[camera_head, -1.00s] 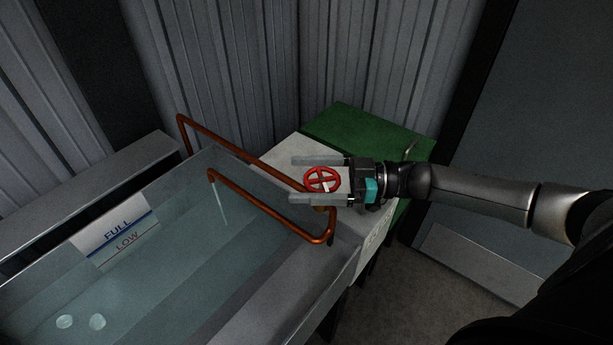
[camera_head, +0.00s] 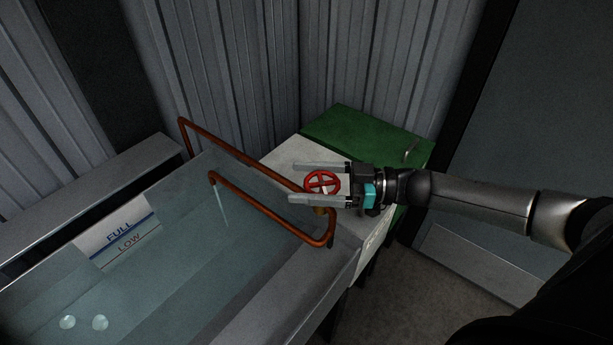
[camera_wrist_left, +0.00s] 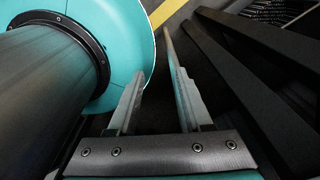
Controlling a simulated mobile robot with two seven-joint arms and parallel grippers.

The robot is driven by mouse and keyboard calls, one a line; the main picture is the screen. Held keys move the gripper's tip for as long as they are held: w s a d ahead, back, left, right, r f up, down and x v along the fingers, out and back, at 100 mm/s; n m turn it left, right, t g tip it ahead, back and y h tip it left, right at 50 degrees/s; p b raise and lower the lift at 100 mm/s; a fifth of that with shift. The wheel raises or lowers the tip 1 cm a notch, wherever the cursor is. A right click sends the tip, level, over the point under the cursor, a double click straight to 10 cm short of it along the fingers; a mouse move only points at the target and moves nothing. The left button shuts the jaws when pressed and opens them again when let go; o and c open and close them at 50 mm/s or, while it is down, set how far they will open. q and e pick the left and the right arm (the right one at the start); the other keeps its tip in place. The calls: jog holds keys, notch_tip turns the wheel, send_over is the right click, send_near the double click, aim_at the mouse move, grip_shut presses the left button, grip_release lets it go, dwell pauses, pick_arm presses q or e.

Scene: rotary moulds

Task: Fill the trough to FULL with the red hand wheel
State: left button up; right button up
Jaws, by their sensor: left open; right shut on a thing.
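The red hand wheel (camera_head: 322,173) sits on the copper pipe at the trough's right end. My right gripper (camera_head: 294,183) is shut on it, with one finger on each side of the rim. The trough (camera_head: 285,300) holds clear water (camera_head: 165,280). A thin stream (camera_head: 222,204) falls into it from the pipe's spout. The level plate (camera_head: 103,236) on the far wall reads FULL above LOW. LOW looks under water, and the surface appears close to the blue FULL line. In the left wrist view my left gripper (camera_wrist_left: 154,52) is open and empty.
The copper pipe (camera_head: 275,206) bends over the trough's right end. A green box (camera_head: 365,130) stands behind my right gripper. Two pale round spots (camera_head: 84,322) show in the water. Corrugated walls (camera_head: 240,60) close off the back.

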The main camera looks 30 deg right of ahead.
jog(key=m+t+h+p, duration=0.2)
jog(key=p, duration=0.1)
jog(key=m+t+h+p, duration=0.2)
jog(key=p, duration=0.2)
jog(key=d+m+t+h+p, duration=0.1)
jog(key=m+t+h+p, duration=0.1)
jog(key=h+p, duration=0.1)
jog(key=shift+w+r+p, duration=0.15)
jog(key=shift+w+p, duration=0.2)
jog(key=shift+w, duration=0.05)
jog(key=m+h+p, duration=0.1)
jog(key=m+t+h+p, duration=0.1)
jog(key=h, duration=0.1)
jog(key=shift+w+d+t, duration=0.1)
jog(key=shift+d+t, duration=0.15)
jog(key=shift+t, duration=0.05)
jog(key=shift+d+f+m+h+p, duration=0.15)
jog(key=shift+m+h+p, duration=0.15)
jog(key=shift+m+h, duration=0.3)
jog(key=shift+d+f+m+h+p, duration=0.1)
jog(key=shift+m+h+p, duration=0.25)
jog(key=shift+h, duration=0.45)
jog(key=shift+w, duration=0.1)
jog(key=o, duration=1.1)
jog(key=shift+o, duration=0.2)
jog(key=s+d, duration=0.1)
jog(key=s, duration=1.4)
jog(key=shift+d+b, duration=0.3)
jog(key=shift+d, duration=0.1)
